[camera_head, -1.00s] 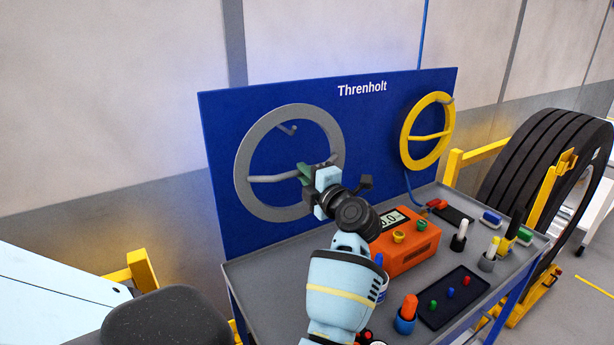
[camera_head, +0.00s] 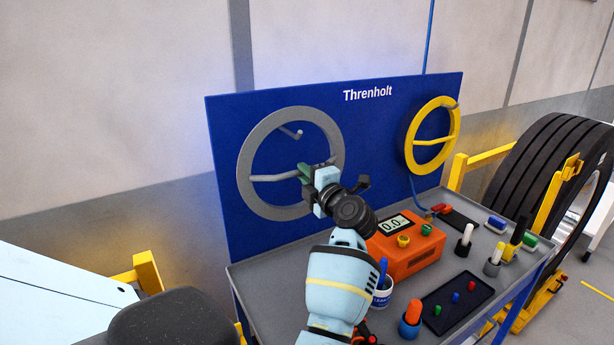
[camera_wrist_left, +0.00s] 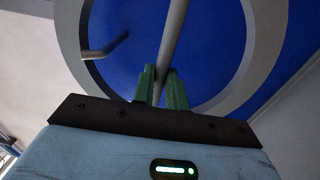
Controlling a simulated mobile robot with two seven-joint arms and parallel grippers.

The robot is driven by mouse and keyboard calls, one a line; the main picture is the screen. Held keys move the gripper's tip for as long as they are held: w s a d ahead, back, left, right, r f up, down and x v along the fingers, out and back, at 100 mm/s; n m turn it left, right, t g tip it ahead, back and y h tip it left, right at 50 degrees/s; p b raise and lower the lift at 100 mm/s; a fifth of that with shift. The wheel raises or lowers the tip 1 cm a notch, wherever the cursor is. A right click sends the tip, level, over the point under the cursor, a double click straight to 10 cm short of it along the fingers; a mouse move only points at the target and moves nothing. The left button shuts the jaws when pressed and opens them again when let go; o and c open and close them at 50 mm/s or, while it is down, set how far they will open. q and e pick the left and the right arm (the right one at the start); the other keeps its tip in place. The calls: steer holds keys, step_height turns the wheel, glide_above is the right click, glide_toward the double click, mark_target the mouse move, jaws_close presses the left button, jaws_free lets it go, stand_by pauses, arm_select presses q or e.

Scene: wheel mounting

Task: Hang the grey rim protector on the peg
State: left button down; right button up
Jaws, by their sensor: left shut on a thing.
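The grey rim protector (camera_head: 252,188) is a flat ring with a crossbar, upright in front of the left half of the blue board. My left gripper (camera_head: 308,174) is shut on the right part of its crossbar. In the left wrist view the green fingertips (camera_wrist_left: 160,88) pinch the grey bar (camera_wrist_left: 172,45). The grey peg (camera_head: 292,132) shows through the ring's upper opening, below the top of the rim; it also shows in the left wrist view (camera_wrist_left: 105,49). I cannot tell whether rim and peg touch. My right gripper is out of view.
A yellow ring (camera_head: 412,150) hangs at the board's right. Below, the grey bench (camera_head: 272,283) carries an orange meter (camera_head: 408,257), a white cup (camera_head: 382,296), a dark tray (camera_head: 462,312) and several small tools. A large tyre (camera_head: 530,165) stands at the right.

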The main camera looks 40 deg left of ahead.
arm_select(q)
steer(key=shift+x, duration=1.05)
steer(key=shift+x, duration=0.75)
steer(key=c, duration=1.3)
jaws_free()
steer(key=shift+c, duration=0.2)
steer(key=shift+f, duration=0.1)
steer(key=v, duration=0.8)
